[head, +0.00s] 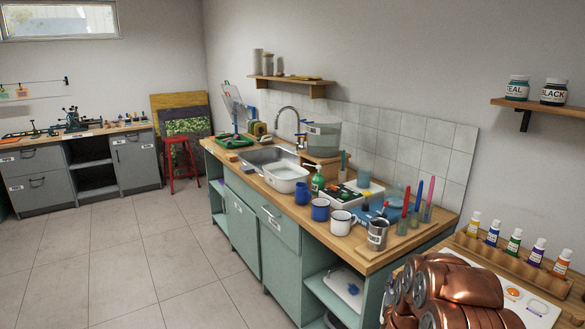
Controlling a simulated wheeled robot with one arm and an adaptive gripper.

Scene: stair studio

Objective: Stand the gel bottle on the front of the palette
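A white board with paint-like patches, which looks like the palette (541,308), lies on the wooden worktop at the lower right; my arm covers part of it. I cannot tell for sure which thing is the gel bottle. A green bottle with a pale top (318,181) stands upright on the sink counter behind the mugs. Several small white-capped bottles with coloured labels, such as a green one (514,242), stand in a wooden rack behind the palette; their labels are too small to read. My copper arm is folded at the lower right, and no gripper fingers can be made out.
The sink counter (382,259) holds a blue mug (320,210), a white mug (341,224), a metal can (377,235) and upright coloured tools near its right end. A steel sink (261,157) lies farther left. The tiled floor (110,255) at left is clear.

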